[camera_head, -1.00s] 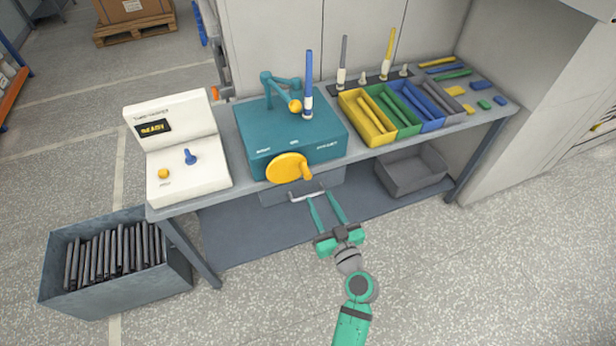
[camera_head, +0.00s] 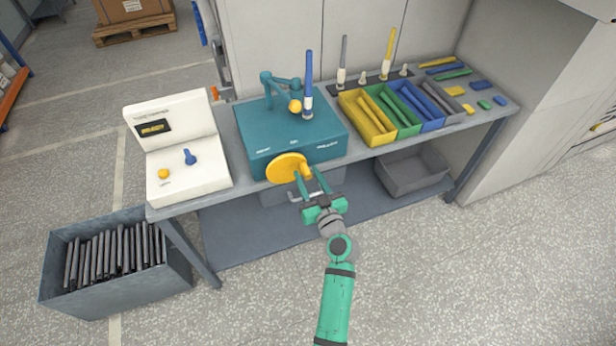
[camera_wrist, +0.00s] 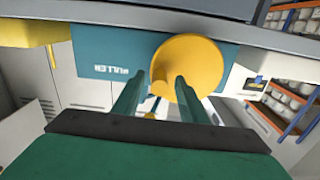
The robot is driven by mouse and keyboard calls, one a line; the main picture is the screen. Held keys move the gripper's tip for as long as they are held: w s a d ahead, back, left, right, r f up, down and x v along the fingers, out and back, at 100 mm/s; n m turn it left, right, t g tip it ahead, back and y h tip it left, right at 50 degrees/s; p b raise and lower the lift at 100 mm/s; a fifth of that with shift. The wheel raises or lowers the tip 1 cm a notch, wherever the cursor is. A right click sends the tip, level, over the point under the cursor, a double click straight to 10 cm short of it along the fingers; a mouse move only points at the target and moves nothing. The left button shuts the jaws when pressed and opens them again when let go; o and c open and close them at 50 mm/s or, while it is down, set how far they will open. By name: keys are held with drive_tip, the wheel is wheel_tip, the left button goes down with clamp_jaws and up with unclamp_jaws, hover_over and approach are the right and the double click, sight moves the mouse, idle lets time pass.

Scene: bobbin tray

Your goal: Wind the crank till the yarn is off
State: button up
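The teal winding machine (camera_head: 275,145) stands on the bench, with a yellow crank disc (camera_head: 283,168) on its front. The crank's yellow handle (camera_head: 306,172) sticks out from the disc's right side. A tall blue bobbin (camera_head: 308,75) with a white lower part stands upright on the machine, beside a teal arm (camera_head: 284,82). My gripper (camera_head: 310,175) is open at the handle. In the wrist view, the handle (camera_wrist: 160,89) shows between my fingers (camera_wrist: 160,78), with gaps visible on both sides. The disc (camera_wrist: 193,62) is partly hidden behind my right finger.
A white tester (camera_head: 185,175) stands left of the machine. Yellow, green, blue and grey trays (camera_head: 362,133) are to its right. A bin of dark rods (camera_head: 75,292) stands at the left, and a grey bin (camera_head: 410,178) is under the bench. The floor before the bench is clear.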

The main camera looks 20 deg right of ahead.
drive_tip(key=shift+c, duration=0.4)
clamp_jaws()
drive_tip(key=shift+f, duration=0.1)
